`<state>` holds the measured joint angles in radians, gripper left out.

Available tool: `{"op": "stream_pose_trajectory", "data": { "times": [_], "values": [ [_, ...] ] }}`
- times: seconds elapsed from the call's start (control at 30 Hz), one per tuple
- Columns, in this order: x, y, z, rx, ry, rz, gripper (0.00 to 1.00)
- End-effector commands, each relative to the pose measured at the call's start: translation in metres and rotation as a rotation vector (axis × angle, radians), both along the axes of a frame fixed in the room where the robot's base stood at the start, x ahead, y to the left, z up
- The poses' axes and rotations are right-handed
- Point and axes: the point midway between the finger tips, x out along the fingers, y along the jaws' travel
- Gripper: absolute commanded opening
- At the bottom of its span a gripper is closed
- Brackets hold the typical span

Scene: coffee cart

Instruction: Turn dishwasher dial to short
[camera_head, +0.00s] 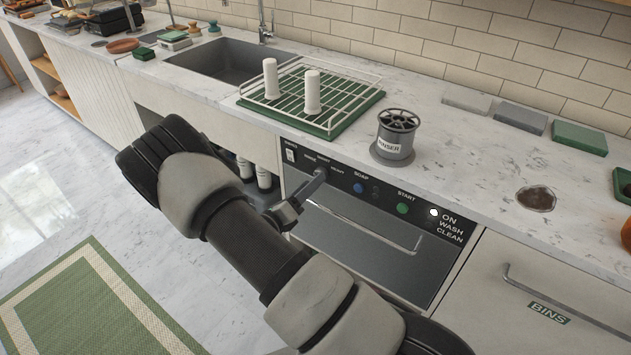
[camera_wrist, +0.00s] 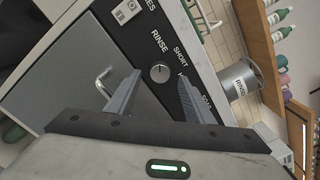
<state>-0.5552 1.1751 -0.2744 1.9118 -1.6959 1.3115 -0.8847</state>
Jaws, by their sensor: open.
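The dishwasher (camera_head: 365,238) is under the counter, with a dark control panel along its top. In the wrist view its small round grey dial (camera_wrist: 160,74) sits on the panel between my fingertips, with RINSE and SHORT labels beyond it and another label partly hidden by the right finger. The dial's pointer is too small to read surely. My gripper (camera_wrist: 160,82) is open, with one finger on each side of the dial; I cannot tell whether they touch it. In the head view my gripper (camera_head: 316,183) is at the panel's left part and hides the dial.
The door handle (camera_head: 365,228) lies below. A grey rinser (camera_head: 394,150) and a green dish rack (camera_head: 325,128) stand on the counter above.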

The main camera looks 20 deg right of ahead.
Motion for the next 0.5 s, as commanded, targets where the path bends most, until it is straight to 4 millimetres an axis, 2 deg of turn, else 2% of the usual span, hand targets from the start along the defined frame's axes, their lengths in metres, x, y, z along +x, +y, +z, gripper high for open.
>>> {"op": "stream_pose_trajectory", "data": {
  "times": [0.1, 0.2, 0.5],
  "values": [
    [0.009, -0.015, -0.001, -0.001, 0.000, -0.002, 0.48],
    [0.014, -0.021, 0.000, 0.001, 0.000, -0.001, 0.48],
    [0.017, -0.026, 0.000, 0.000, 0.000, 0.000, 0.48]
  ]
}}
